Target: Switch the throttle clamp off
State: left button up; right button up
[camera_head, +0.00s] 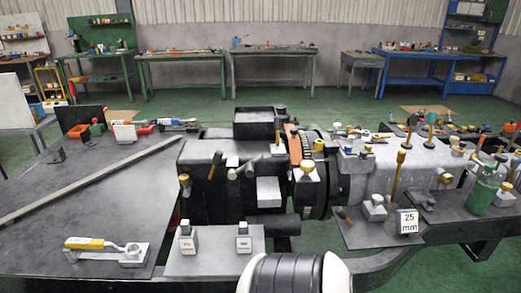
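Several parts could be the throttle clamp, and I cannot tell for sure which one it is. A yellow-handled clamp or lever (88,243) lies flat on a grey plate at the front left, with its metal end on a small block (132,252). A dark machine body (215,190) in the middle carries several small levers and knobs, including a dark upright lever (215,164) and a gold-topped block (307,170). Their on or off positions are too small to read.
A long grey bar (95,180) lies across the left plate (70,215). A "25 mm" sign (408,221), a green bottle (482,192) and several upright knobbed rods crowd the right. A black-and-white rounded body (290,273) fills the bottom centre. Workbenches (272,55) line the back wall.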

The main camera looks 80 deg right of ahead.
aim_at(218, 155)
jog(key=z, duration=2.05)
jog(key=i+l, duration=0.15)
jog(key=u, duration=0.05)
